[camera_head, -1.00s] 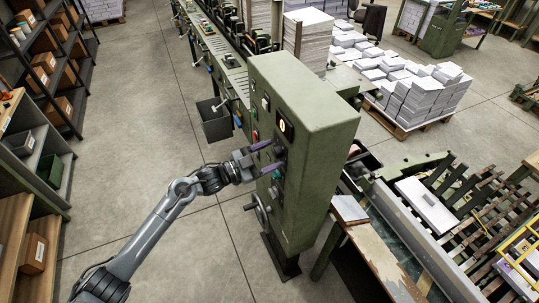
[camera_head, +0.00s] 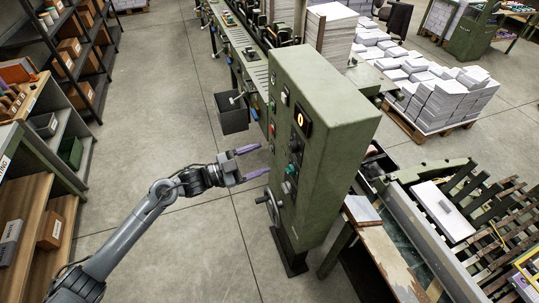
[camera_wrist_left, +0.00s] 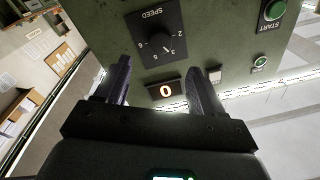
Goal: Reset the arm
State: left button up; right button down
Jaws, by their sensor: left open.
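My left gripper (camera_head: 256,163) is open and empty, just left of the green control cabinet (camera_head: 328,97) in the head view. Its two purple-grey fingers point at the cabinet's panel and look apart from it. In the left wrist view the open fingers (camera_wrist_left: 160,85) frame a black speed dial (camera_wrist_left: 166,42) and a lit display reading 0 (camera_wrist_left: 165,91). A green start button (camera_wrist_left: 273,11) is at the top right there. My right gripper is in neither view.
A handwheel (camera_head: 273,207) sticks out low on the cabinet. A dark bin (camera_head: 231,112) hangs from the conveyor behind the gripper. Shelves (camera_head: 48,195) stand along the left. The floor between shelves and cabinet is clear.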

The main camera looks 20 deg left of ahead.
pick_arm(q)
jog(key=shift+v, duration=0.8)
jog(key=s+d+f+n+y, duration=0.4)
jog(key=s+d+f+n, duration=0.2)
jog(key=s+d+f, duration=0.65)
jog(key=s+a+f+n+g+y, duration=0.1)
jog(key=s+a+n+g+y, duration=0.3)
jog(key=s, duration=0.5)
jog(key=s+a+f+n+g+y, duration=0.2)
jog(key=s+a+g+y, duration=0.3)
jog(key=s, duration=0.4)
notch_tip(320, 180, up, 24)
jog(key=d+g+p, duration=0.1)
jog(key=p, duration=2.2)
jog(key=shift+s, duration=0.35)
